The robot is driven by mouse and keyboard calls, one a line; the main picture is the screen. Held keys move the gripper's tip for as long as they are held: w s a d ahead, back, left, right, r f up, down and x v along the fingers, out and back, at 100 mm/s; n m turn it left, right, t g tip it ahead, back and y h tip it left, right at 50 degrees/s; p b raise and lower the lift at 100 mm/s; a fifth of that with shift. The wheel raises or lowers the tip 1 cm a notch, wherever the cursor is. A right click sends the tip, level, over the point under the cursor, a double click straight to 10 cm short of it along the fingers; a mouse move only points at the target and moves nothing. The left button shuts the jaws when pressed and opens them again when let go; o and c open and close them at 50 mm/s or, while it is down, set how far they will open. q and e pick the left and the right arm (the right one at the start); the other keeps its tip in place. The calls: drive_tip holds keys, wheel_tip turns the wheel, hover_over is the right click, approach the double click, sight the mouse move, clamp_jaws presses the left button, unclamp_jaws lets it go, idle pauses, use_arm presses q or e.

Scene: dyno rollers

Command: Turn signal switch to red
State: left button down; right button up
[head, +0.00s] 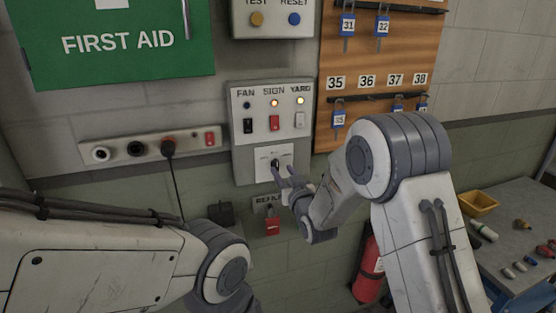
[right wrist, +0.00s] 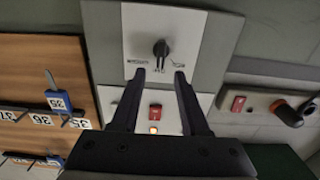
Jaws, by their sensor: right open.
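The signal switch is a black rotary knob (head: 275,163) on a white plate (head: 264,153), below the FAN, SIGN and YARD panel. In the right wrist view, which is upside down, the knob (right wrist: 161,48) sits on its plate (right wrist: 190,28) with its long part running roughly up and down the picture. The small marks around it are too small to read. My right gripper (head: 282,176) is open and empty just in front of the knob; its two fingers (right wrist: 160,76) point toward it, apart and not around it. My left gripper is not visible; only its arm shows.
The panel (head: 239,95) above has several toggles with lit SIGN and YARD lamps. A red-tagged item (head: 272,227) hangs below the switch. A socket strip (head: 120,148) with a plugged cable is left, a key board (head: 335,62) right. A fire extinguisher (head: 368,268) and bench (head: 520,270) stand lower right.

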sight(277, 164)
drive_tip(key=p+x, duration=0.1)
drive_tip(key=x, duration=0.3)
drive_tip(key=shift+r, duration=0.1)
drive_tip(key=shift+w+a+p, duration=0.2)
drive_tip(key=shift+w+p, duration=0.1)
drive_tip(key=shift+w, duration=0.25)
clamp_jaws()
drive_tip(key=shift+f, duration=0.2)
